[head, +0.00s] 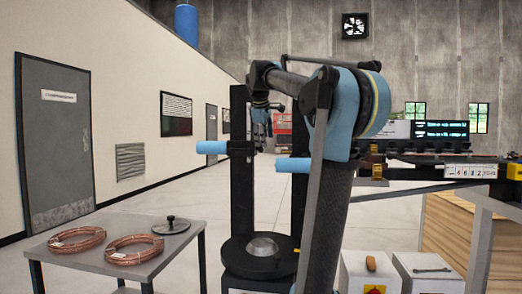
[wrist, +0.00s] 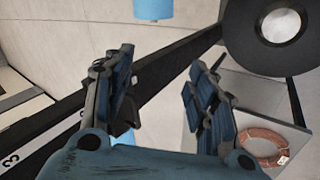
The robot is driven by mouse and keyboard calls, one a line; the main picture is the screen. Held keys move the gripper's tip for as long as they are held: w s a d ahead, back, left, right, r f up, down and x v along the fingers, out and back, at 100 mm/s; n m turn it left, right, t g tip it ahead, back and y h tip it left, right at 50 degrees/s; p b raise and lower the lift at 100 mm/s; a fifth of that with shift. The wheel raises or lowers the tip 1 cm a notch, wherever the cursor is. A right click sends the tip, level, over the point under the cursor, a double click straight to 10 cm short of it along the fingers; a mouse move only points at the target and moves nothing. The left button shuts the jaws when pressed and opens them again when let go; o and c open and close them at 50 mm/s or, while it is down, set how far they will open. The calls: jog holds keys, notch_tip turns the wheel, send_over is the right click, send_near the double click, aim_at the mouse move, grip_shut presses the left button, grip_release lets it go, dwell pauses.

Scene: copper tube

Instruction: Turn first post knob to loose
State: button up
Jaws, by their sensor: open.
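Two black upright posts stand on a machine in the head view: the left post (head: 241,190) and the right post (head: 298,205). Each has a light blue cylinder sticking out to the left, the left knob (head: 212,147) and the right knob (head: 292,165). Which is the first is not marked. My gripper (head: 262,122) is small and partly hidden by my arm, high between the posts. In the wrist view my gripper (wrist: 160,62) is open with nothing between its fingers. A blue knob (wrist: 153,9) lies beyond the fingertips; another blue piece (wrist: 125,137) is partly hidden behind the gripper.
A black disc with a silver hub (head: 262,252) sits below the posts. A grey table (head: 130,262) at left holds copper coils (head: 76,239) and a round lidded plate (head: 171,226). Floor is open behind.

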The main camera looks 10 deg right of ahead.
jog(key=w+a+r+n+t, duration=0.1)
jog(key=w+a+r+n, duration=0.15)
jog(key=w+r, duration=0.5)
send_near(260, 148)
jog(key=shift+n, duration=0.25)
jog(key=x, duration=0.6)
jog(key=w+x, duration=0.1)
jog(key=x, duration=0.2)
jog(key=shift+w+d+r, duration=0.15)
jog(key=shift+d, duration=0.3)
jog(key=c, duration=1)
jog(key=shift+d, duration=0.15)
jog(key=shift+c, duration=0.2)
